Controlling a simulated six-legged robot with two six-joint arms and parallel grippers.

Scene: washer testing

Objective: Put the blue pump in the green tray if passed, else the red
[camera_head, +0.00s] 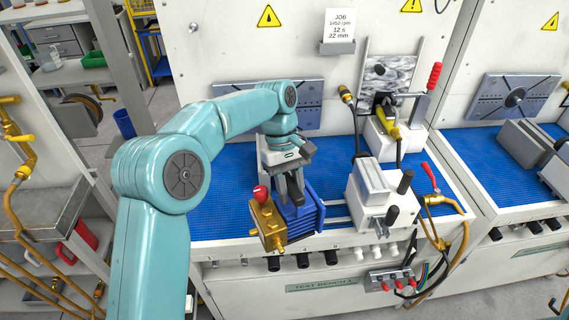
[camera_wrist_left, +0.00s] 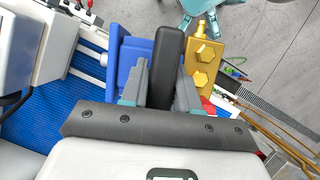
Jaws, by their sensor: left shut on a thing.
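The blue pump (camera_head: 297,215) has a ribbed blue body, a brass head (camera_head: 266,218) and a red knob. It is at the front edge of the blue mat, its brass end reaching past the edge; I cannot tell whether it rests or hangs just above. My left gripper (camera_head: 292,188) is above it, shut on its black handle. In the left wrist view, the fingers (camera_wrist_left: 161,88) flank that handle (camera_wrist_left: 168,60), with the blue body (camera_wrist_left: 127,50) left and brass (camera_wrist_left: 203,60) right. My right gripper is not in view.
A grey clamp fixture (camera_head: 382,190) stands right of the pump. A job card (camera_head: 339,27) reads 12 s, 22 mm. A red object (camera_head: 83,238) sits on the left rack. Blue mat (camera_head: 215,205) is clear left of the pump.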

